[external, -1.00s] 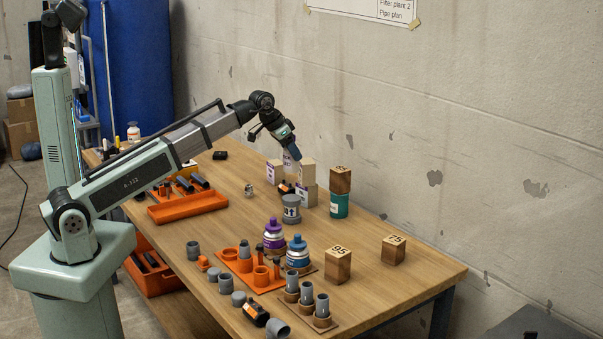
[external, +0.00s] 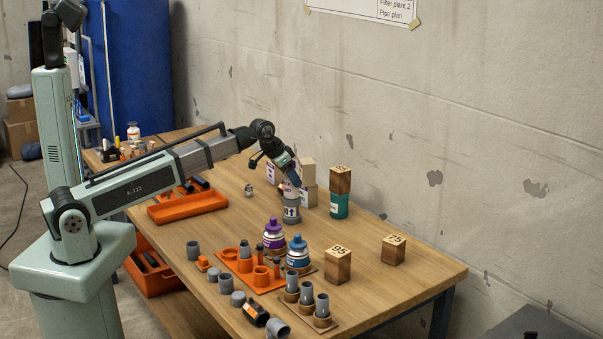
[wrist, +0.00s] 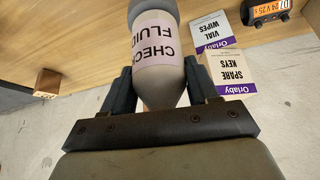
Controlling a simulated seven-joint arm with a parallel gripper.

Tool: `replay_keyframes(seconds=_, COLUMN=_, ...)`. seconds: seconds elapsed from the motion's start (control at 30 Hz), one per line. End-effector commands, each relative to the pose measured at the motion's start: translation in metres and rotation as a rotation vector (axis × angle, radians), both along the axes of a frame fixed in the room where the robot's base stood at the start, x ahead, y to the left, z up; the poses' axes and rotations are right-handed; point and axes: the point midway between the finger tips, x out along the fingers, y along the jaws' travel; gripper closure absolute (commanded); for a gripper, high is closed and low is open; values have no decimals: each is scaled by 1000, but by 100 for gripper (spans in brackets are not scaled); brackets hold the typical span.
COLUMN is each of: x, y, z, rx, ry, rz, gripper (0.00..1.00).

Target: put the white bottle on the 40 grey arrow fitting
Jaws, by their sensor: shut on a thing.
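My gripper (wrist: 163,88) is shut on the white bottle (wrist: 158,55), with a finger on each side of its shoulder. The bottle has a pale label reading CHECK FLUID. In the external view the bottle (external: 291,188) is partly hidden by my gripper (external: 291,178) and stands about upright directly over the grey fitting (external: 291,212) marked 40 with an arrow. The bottle's base meets the fitting's top or is very close to it; I cannot tell which. The fitting (wrist: 152,8) also shows at the top edge of the wrist view.
Labelled boxes (external: 308,195) stand just behind the fitting. A teal can with a wooden block (external: 340,180) on it is to the right. Purple (external: 274,236) and blue (external: 298,253) bottles stand in front, near an orange holder (external: 262,282).

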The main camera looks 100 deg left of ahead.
Motion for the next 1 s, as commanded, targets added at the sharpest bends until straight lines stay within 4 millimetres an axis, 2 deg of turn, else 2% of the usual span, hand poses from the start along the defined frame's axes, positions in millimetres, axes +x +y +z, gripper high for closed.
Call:
replay_keyframes(seconds=0.27, x=0, y=0, z=-3, rx=0, ry=0, rz=0, gripper=78)
replay_keyframes(seconds=0.3, x=0, y=0, z=-3, rx=-1, ry=1, rz=0, gripper=38)
replay_keyframes(seconds=0.53, x=0, y=0, z=-2, rx=-1, ry=1, rz=0, gripper=16)
replay_keyframes(seconds=0.83, x=0, y=0, z=-1, rx=0, ry=0, rz=0, gripper=15)
replay_keyframes(seconds=1.0, x=-5, y=-3, z=10, rx=0, ry=0, rz=0, gripper=15)
